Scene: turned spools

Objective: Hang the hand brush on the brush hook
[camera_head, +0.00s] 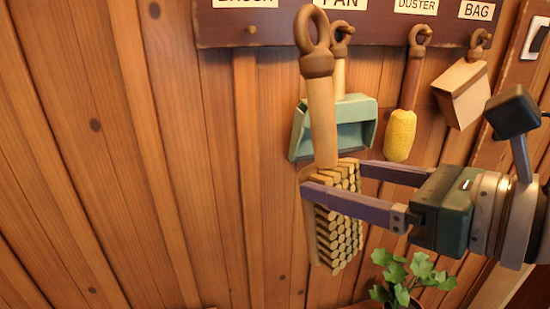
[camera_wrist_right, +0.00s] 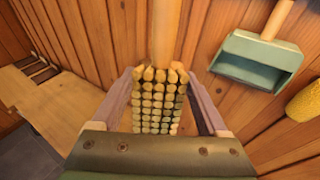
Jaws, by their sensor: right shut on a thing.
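The hand brush (camera_head: 322,120) hangs upright in the air, with its ring at the top and its bristle head below. My right gripper (camera_head: 318,180) is shut on the bristle head. In the right wrist view the head (camera_wrist_right: 158,105) sits between the two fingers. The brush hook (camera_head: 251,30) is a small peg under the BRUSH label on the dark board; it is bare. The brush's ring is right of this hook, in front of the board near the PAN label. My left gripper is not in view.
On the board (camera_head: 225,25), a green dustpan (camera_head: 355,108), a yellow duster (camera_head: 400,135) and a tan bag (camera_head: 461,92) hang to the right. A potted plant (camera_head: 412,277) stands below. The wall left of the brush is clear.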

